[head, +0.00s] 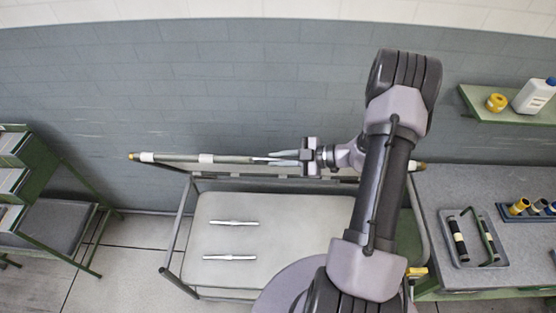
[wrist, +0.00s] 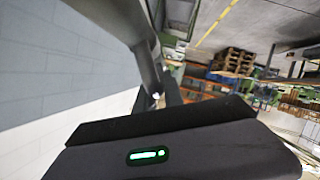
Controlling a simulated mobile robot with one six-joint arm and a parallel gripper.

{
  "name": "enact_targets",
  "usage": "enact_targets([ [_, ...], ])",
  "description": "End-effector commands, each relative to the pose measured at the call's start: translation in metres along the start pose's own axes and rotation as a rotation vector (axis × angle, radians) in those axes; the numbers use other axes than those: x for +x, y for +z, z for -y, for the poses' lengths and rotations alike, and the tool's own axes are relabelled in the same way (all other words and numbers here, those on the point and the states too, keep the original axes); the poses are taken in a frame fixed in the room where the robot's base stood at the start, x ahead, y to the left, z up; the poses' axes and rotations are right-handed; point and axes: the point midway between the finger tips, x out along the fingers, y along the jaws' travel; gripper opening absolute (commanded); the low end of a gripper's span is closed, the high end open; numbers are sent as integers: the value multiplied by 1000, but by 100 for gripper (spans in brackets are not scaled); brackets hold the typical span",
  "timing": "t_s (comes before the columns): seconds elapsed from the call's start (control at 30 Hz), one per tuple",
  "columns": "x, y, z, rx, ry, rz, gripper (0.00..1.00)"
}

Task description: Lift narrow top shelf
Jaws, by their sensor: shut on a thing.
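The narrow top shelf (head: 180,158) is a long, thin greenish bar with yellow ends and pale bands. It runs left to right in front of the grey wall in the head view, above the back of a cart. My gripper (head: 278,159) is shut on it near its middle, and my arm hides part of its right half. I cannot tell whether the shelf touches the cart frame. In the wrist view, a dark beam, probably the shelf, runs up from the gripper's fingers; the grip itself is mostly hidden behind the gripper body.
The cart's pale lower deck (head: 285,228) carries two thin metallic rods (head: 231,257). A green rack (head: 62,218) stands at left. At right, a grey bench (head: 462,189) holds a tray (head: 470,240); a wall shelf (head: 490,110) holds a white bottle (head: 533,96).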

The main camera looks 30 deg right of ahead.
Motion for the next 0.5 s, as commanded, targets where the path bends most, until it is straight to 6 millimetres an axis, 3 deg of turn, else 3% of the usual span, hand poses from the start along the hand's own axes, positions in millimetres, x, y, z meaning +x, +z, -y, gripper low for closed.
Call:
enact_targets([
  [0.2,0,0,0,0,-1,0,0],
  [0.23,0,0,0,0,-1,0,17],
  [0.33,0,0,0,0,-1,0,34],
  [0.5,0,0,0,0,-1,0,34],
])
